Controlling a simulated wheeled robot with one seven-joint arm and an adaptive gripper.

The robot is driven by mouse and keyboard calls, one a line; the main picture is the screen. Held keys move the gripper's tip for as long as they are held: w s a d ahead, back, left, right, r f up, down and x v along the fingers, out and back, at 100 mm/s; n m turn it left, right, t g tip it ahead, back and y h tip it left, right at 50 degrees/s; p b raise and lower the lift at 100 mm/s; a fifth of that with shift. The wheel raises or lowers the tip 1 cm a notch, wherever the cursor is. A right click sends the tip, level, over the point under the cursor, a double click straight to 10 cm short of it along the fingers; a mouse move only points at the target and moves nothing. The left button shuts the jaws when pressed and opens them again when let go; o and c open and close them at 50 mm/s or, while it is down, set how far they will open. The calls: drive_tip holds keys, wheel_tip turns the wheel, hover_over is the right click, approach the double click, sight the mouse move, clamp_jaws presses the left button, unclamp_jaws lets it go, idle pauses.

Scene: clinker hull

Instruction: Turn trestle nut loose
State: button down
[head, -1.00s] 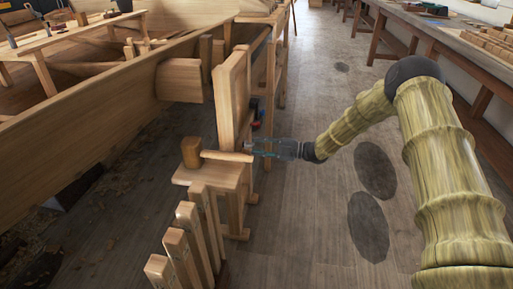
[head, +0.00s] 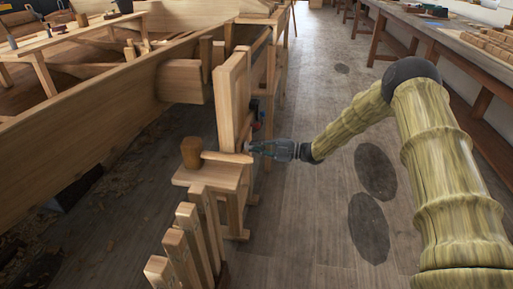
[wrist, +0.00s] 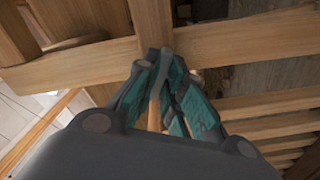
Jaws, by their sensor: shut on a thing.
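My gripper (head: 252,147) is at the right side of the wooden trestle (head: 232,95), close to its upright. In the wrist view my gripper (wrist: 165,62) has its teal-padded fingers close together. They are shut on a slim wooden piece, which I take to be the trestle nut (wrist: 155,103). In the head view the nut is too small and too covered by the fingers to make out.
A wooden mallet (head: 191,151) lies on a small bench top (head: 213,178) just left of my gripper. Several upright wooden pieces (head: 188,232) stand in front. The planked hull (head: 95,100) fills the left.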

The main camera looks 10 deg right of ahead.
drive_tip(key=shift+n+b, duration=1.7)
drive_tip(key=shift+n, duration=2.3)
drive_tip(key=c, duration=1.5)
unclamp_jaws()
drive_tip(key=shift+d, duration=0.1)
drive_tip(key=v, duration=1.2)
